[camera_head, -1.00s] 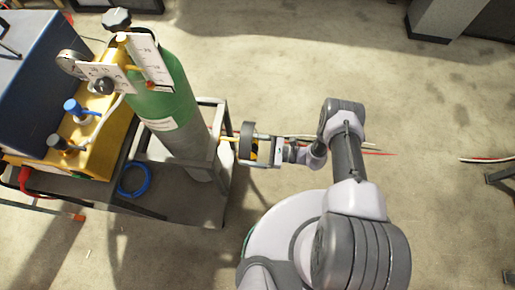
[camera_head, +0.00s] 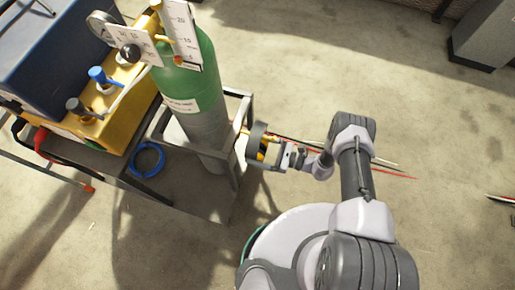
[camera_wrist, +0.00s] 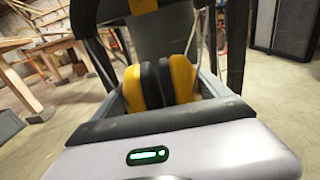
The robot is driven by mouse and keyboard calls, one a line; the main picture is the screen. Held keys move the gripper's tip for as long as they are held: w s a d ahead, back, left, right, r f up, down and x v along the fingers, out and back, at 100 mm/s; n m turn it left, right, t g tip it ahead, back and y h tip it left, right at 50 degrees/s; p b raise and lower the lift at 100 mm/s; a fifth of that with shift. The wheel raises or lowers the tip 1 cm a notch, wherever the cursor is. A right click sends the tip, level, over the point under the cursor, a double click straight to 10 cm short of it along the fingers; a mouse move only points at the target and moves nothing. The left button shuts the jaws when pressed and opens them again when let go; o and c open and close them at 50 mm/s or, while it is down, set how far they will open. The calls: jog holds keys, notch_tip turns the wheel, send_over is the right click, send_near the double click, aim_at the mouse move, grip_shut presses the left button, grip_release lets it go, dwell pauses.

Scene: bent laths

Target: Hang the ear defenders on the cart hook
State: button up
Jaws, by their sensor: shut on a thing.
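The ear defenders show in the wrist view as two yellow cups with black cushions pressed together (camera_wrist: 183,80), between the fingers of my gripper (camera_wrist: 163,95). In the head view the ear defenders (camera_head: 262,150) are small, dark and yellow, at the tip of my gripper (camera_head: 267,153), which is shut on them. They are held close beside the grey cart frame (camera_head: 243,112). A short yellow-orange piece (camera_head: 238,129), seemingly the cart hook, sticks out from the frame toward them. I cannot tell whether the band touches it.
A green gas cylinder (camera_head: 187,80) stands in the cart. A yellow case (camera_head: 110,90), a blue box (camera_head: 55,45) and a blue coil (camera_head: 147,159) are to the left. Thin red and white laths lie on the floor behind my arm. The floor at right is mostly clear.

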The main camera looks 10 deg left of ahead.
jog(key=o, duration=1.5)
jog(key=shift+d, duration=0.1)
